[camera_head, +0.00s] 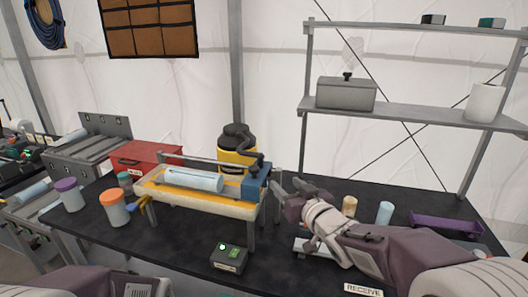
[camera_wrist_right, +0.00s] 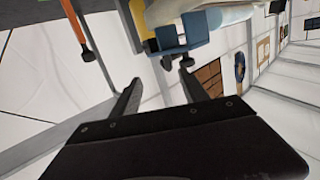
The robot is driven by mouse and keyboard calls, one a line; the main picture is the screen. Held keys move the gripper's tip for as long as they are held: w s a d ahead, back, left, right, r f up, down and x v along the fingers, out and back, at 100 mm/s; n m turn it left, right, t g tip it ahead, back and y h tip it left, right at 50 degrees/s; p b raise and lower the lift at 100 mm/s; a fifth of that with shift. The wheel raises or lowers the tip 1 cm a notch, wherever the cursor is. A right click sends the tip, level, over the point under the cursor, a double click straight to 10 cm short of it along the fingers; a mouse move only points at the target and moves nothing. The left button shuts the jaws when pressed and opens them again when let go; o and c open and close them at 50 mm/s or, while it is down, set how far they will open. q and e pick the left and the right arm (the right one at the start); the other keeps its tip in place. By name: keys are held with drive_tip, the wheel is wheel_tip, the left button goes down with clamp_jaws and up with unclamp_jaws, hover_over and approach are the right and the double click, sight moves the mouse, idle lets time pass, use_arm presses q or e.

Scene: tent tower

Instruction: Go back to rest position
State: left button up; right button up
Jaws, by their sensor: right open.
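My right gripper (camera_head: 284,190) reaches over the dark table, just right of the yellow-edged stand. In the right wrist view its two fingers (camera_wrist_right: 160,80) are spread apart with nothing between them. A blue block (camera_wrist_right: 182,38) of the stand shows beyond the fingertips, apart from them. My right arm comes in from the lower right and hides part of the table. My left gripper is not in view.
The dark table (camera_head: 190,245) holds the stand with a pale blue cylinder (camera_head: 194,180), an orange-lidded jar (camera_head: 114,208), a purple-lidded jar (camera_head: 68,195), a green-lit box (camera_head: 229,258) and a red case (camera_head: 146,158). A shelf (camera_head: 400,112) stands behind, right.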

drive_tip(key=s+d+f+m+g+h+p, duration=0.25)
drive_tip(key=s+d+f+g+h, duration=0.4)
drive_tip(key=f, duration=0.55)
use_arm(q)
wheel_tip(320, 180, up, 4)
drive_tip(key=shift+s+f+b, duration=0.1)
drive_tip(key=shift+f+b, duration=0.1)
drive_tip(key=shift+b, duration=0.25)
use_arm(e)
drive_tip(key=s+d+f+g, duration=0.1)
drive_tip(key=s+f+g, duration=0.1)
drive_tip(key=s, duration=0.4)
drive_tip(key=s+d+f+g, duration=0.1)
drive_tip(key=s+f+g, duration=0.2)
drive_tip(key=s+f, duration=0.2)
drive_tip(key=s+f+g+y, duration=0.1)
drive_tip(key=s+f+g, duration=0.2)
drive_tip(key=s, duration=0.6)
drive_tip(key=shift+d+f+m, duration=0.4)
drive_tip(key=shift+f+m, duration=0.05)
drive_tip(key=shift+f, duration=0.1)
